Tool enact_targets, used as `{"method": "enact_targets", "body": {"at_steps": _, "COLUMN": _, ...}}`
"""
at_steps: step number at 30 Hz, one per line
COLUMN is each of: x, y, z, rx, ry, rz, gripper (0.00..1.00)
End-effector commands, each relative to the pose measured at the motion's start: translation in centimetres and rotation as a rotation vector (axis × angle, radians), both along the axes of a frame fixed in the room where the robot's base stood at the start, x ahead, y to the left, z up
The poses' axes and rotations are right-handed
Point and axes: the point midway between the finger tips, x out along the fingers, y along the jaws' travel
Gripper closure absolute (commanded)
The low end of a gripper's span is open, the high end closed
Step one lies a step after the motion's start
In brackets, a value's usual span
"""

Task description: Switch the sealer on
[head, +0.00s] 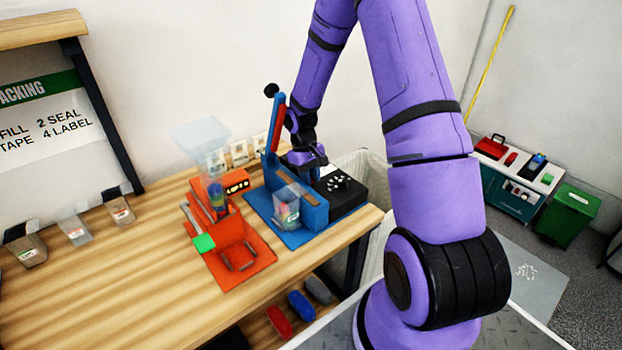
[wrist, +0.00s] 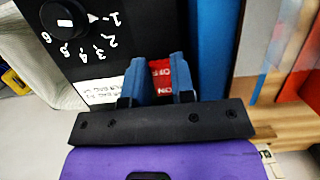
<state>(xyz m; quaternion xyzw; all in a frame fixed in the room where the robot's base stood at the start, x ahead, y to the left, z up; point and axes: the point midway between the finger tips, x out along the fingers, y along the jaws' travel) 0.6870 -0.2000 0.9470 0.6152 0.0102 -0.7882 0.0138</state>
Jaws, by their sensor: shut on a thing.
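The sealer has a blue body (head: 312,212) on a blue base plate and a black control box (head: 346,194) on its right. In the wrist view the black box (wrist: 115,55) shows a round dial (wrist: 64,18) with white numbers. A red switch (wrist: 160,82) with white lettering sits beside the dial, close to the blue body. My gripper (head: 308,158) reaches down over the control box. In the wrist view its two blue fingers (wrist: 156,66) are shut on the switch, one on each side. Which way the switch is set cannot be told. In the head view the switch is hidden.
The sealer's raised lever (head: 276,122) stands left of my gripper. A clear bag (head: 287,208) with coloured contents is at the sealer's front. An orange machine (head: 228,238) stands to the left. The front left of the table is clear.

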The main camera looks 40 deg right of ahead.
Motion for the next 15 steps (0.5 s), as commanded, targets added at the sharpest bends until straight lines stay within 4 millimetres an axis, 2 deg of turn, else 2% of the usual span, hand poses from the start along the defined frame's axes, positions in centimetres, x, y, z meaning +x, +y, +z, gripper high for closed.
{"method": "enact_targets", "body": {"at_steps": 6, "x": 0.28, "y": -0.01, "z": 0.09, "rx": -0.004, "ry": 0.104, "rz": 0.0, "gripper": 1.0}}
{"method": "enact_targets", "body": {"at_steps": 15, "x": 0.28, "y": -0.03, "z": 0.16, "rx": -0.004, "ry": 0.121, "rz": -0.001, "gripper": 1.0}}
